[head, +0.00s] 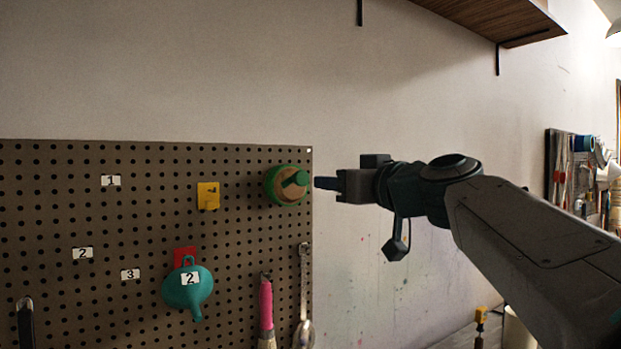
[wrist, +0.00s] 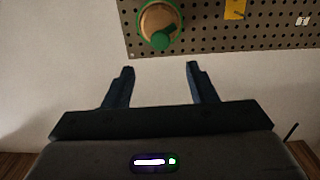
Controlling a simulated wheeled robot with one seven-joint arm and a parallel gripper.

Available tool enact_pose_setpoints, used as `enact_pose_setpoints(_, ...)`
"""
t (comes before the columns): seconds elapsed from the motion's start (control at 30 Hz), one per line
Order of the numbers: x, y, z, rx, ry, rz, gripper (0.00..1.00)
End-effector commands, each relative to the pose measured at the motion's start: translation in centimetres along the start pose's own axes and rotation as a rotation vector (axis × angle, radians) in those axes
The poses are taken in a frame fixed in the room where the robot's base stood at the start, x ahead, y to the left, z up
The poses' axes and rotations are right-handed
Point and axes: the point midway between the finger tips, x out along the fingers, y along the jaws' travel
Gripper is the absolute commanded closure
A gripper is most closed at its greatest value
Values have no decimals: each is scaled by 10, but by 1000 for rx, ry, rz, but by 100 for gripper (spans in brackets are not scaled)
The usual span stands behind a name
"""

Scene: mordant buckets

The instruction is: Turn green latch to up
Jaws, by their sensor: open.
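The green latch (head: 295,180) is a green lever on a round tan face with a green rim, mounted at the upper right of the pegboard. In the head view its lever slants toward the upper right. The latch also shows at the top of the wrist view (wrist: 160,40). My gripper (head: 326,183) is just right of the latch in the head view, apart from it. In the wrist view my gripper (wrist: 160,70) has its two fingers spread wide with nothing between them, and the latch lies beyond the fingertips.
The pegboard (head: 140,215) holds a yellow hook (head: 208,196), a teal funnel (head: 188,290) on a red hook, a pink-handled tool (head: 266,305) and a metal spoon-like tool (head: 304,300). Bare wall lies right of the board. A wooden shelf (head: 490,18) is above.

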Motion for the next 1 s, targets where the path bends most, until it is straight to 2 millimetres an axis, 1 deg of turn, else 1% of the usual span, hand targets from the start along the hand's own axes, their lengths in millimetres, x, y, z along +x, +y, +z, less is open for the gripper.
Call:
enact_pose_setpoints(0.03,11,-1,-2,2,-4,-4,48)
enact_pose_setpoints(0.3,70,-1,-3,4,-5,-4,48)
enact_pose_setpoints(0.4,88,-2,-2,4,-5,-5,48)
enact_pose_setpoints(0.5,102,-2,-2,3,-3,-4,48)
enact_pose_setpoints(0.6,111,-1,0,2,-4,-3,48)
enact_pose_setpoints(0.7,115,-1,0,1,-3,-1,48)
enact_pose_setpoints(1.0,117,-1,1,1,-2,-2,48)
